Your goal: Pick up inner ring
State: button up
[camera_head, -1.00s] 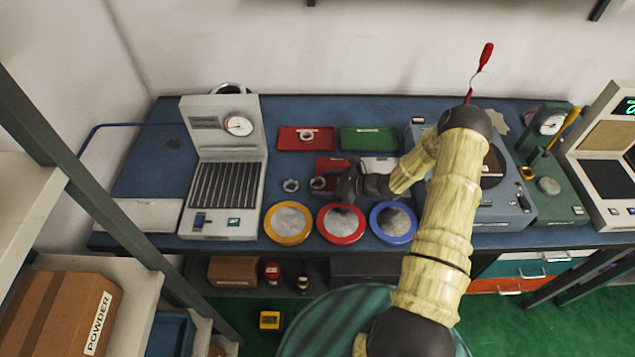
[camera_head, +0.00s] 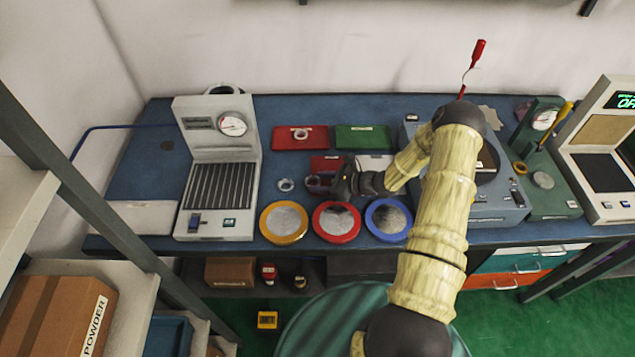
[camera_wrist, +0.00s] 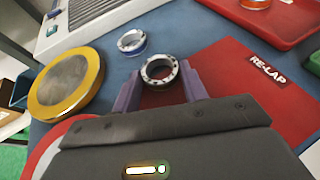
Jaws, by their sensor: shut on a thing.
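A silver ring with a dark band (camera_wrist: 160,84), taken as the inner ring, sits between the two purple fingers of my gripper (camera_wrist: 160,74) in the wrist view. My gripper is shut on it, one finger on each side. The ring is at the left edge of the red RE-LAP mat (camera_wrist: 235,88); I cannot tell whether it touches the surface below. In the head view my gripper (camera_head: 320,183) points left, low over the bench, and its fingers partly hide the ring. A second silver ring (camera_wrist: 132,49) with a blue edge lies apart on the blue bench.
Yellow (camera_head: 284,222), red (camera_head: 336,221) and blue (camera_head: 388,220) rimmed discs line the front edge. A red tray (camera_head: 285,137) with another ring and a green tray (camera_head: 362,137) lie behind. A grey gauge machine (camera_head: 216,168) stands left; a blue-grey machine (camera_head: 490,205) stands right.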

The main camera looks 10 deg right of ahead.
notch_tip(320, 180, up, 10)
jog(key=b, duration=0.1)
dwell(0.4)
jog(key=shift+a+f, duration=0.1)
dwell(0.4)
